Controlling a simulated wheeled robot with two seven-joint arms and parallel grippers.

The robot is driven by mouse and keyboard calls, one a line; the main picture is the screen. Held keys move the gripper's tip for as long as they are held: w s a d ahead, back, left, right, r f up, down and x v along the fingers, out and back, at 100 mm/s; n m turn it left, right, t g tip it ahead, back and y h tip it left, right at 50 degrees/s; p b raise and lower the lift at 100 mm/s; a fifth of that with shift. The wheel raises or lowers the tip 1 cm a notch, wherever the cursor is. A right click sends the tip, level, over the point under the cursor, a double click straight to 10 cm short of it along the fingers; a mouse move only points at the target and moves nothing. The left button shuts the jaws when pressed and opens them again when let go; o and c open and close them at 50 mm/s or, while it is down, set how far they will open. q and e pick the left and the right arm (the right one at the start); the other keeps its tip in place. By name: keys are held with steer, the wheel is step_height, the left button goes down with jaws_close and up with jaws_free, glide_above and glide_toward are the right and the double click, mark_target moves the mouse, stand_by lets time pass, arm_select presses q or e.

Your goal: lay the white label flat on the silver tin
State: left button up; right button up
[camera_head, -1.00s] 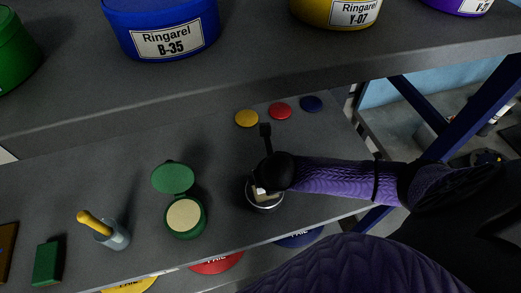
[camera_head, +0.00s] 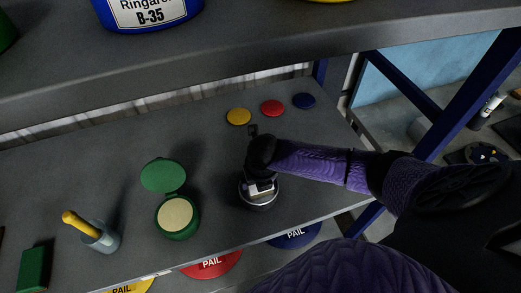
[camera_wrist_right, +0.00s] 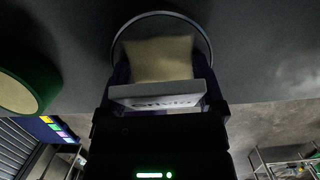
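The silver tin (camera_head: 260,206) stands open on the lower shelf, right of the green tin; its round rim (camera_wrist_right: 207,37) also shows in the right wrist view. My right gripper (camera_head: 261,187) is over it, pointing down. In the right wrist view its fingers (camera_wrist_right: 164,92) close on the sides of the white label (camera_wrist_right: 155,95), which has blurred print. A cream piece (camera_wrist_right: 159,57) shows just beyond the label, within the rim's outline; I cannot tell whether the label touches the tin. My left gripper is not in view.
An open green tin (camera_head: 178,218) with cream contents, a grey cup (camera_head: 103,238) with a yellow-handled tool and a green block (camera_head: 36,268) stand to the left. Yellow (camera_head: 238,116), red (camera_head: 271,108) and blue (camera_head: 304,101) discs lie behind. The upper shelf (camera_head: 250,60) overhangs.

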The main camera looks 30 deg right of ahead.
steer(key=shift+p+v, duration=0.35)
steer(key=shift+v, duration=0.85)
steer(key=v, duration=0.6)
steer(key=shift+s+a+r, duration=0.1)
steer(key=shift+s+r, duration=0.05)
steer(key=shift+r, duration=0.55)
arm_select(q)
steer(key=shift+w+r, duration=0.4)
arm_select(e)
steer(key=shift+s, duration=0.1)
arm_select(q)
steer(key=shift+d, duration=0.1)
